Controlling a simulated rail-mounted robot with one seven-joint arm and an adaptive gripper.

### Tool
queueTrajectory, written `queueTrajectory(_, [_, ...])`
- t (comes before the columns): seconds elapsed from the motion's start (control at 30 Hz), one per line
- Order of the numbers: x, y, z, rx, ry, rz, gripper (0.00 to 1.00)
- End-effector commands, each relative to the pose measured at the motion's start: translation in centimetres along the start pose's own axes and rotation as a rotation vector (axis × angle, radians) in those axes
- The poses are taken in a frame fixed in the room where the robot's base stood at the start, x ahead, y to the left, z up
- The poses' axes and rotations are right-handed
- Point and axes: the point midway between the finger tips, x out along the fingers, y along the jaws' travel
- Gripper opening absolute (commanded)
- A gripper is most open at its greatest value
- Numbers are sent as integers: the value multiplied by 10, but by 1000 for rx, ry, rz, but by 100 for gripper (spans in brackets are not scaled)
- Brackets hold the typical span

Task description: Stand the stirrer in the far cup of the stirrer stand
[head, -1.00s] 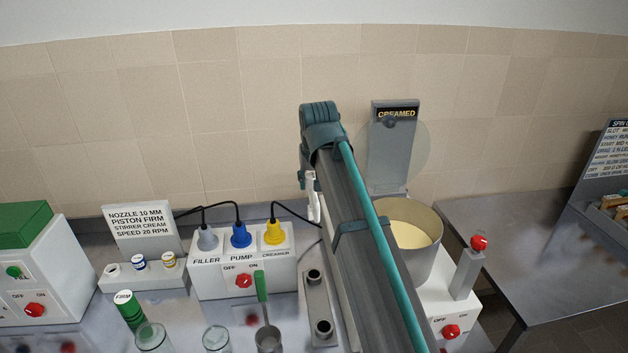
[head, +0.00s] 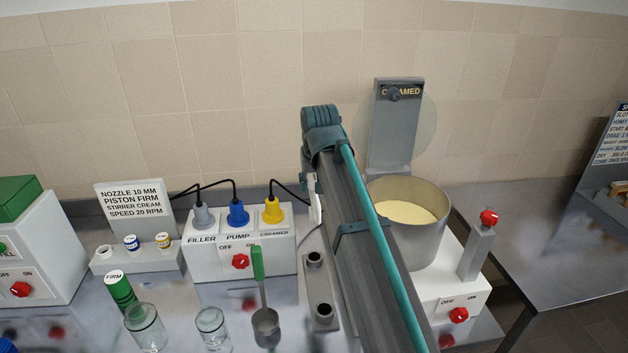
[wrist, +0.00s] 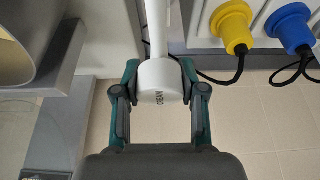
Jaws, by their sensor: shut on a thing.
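The stirrer is a white piece with a round head marked "CREAM" (wrist: 158,82) and a white shaft. In the wrist view my gripper (wrist: 160,75) is shut on this head, one finger at each side. In the head view my arm hides most of the gripper, and a white strip of the stirrer (head: 316,205) shows left of it. The stirrer stand (head: 318,285) is a grey plate on the bench with a far cup (head: 314,258) and a near cup (head: 324,311). Both show dark openings.
The plug box (head: 238,262) with grey, blue and yellow plugs stands left of the stand. A green-handled ladle (head: 258,264) and glass jars (head: 212,325) are left of the stand. A cream-filled pot (head: 408,240) is right of my arm. A tiled wall is behind.

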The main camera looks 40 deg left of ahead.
Motion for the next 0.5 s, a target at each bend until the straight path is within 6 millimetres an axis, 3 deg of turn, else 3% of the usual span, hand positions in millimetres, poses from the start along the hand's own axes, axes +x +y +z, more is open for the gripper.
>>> queueTrajectory(0.5, [46, 0, 19, 0, 1, 0, 0])
